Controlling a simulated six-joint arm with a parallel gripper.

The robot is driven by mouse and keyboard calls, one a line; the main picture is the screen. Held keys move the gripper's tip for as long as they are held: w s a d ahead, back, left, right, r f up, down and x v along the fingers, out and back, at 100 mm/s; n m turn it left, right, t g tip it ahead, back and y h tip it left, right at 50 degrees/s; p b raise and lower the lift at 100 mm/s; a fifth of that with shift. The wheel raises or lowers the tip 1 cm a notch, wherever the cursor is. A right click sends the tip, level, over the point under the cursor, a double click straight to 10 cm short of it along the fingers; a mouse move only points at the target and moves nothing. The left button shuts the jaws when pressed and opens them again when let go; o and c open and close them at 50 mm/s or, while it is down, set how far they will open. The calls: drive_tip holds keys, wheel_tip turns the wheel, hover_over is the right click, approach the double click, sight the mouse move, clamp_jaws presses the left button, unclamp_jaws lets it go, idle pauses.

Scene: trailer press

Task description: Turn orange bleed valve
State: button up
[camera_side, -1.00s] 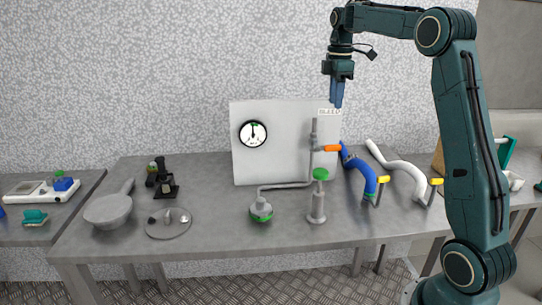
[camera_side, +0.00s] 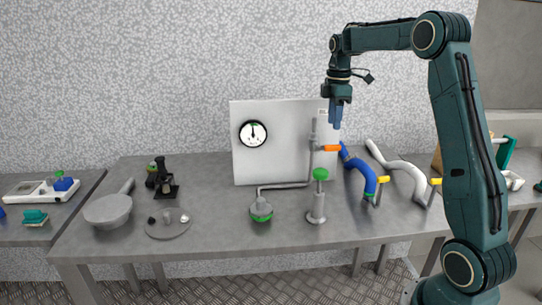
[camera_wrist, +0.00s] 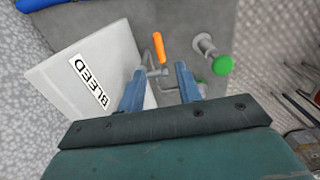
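The orange bleed valve handle (camera_side: 331,148) sticks out to the right from the upright grey pipe (camera_side: 313,135) in front of the white panel (camera_side: 285,110). In the wrist view the orange handle (camera_wrist: 159,47) lies beyond my fingertips, near the gap between them. My gripper (camera_side: 336,126) points down just above the handle and looks apart from it in the side view. In the wrist view my gripper (camera_wrist: 160,72) has its two blue fingers spread, with nothing held between them. The panel's BLEED label (camera_wrist: 90,82) shows at the left there.
A green-knobbed post (camera_side: 320,175) stands in front of the pipe, and a green-based fitting (camera_side: 261,210) is to its left. Blue (camera_side: 362,172) and white (camera_side: 402,165) hoses with yellow handles lie to the right. The table front is clear.

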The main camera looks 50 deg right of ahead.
sight(332, 145)
wheel_tip(332, 145, down, 8)
drive_tip(key=shift+r, duration=0.2)
idle(0.3)
clamp_jaws()
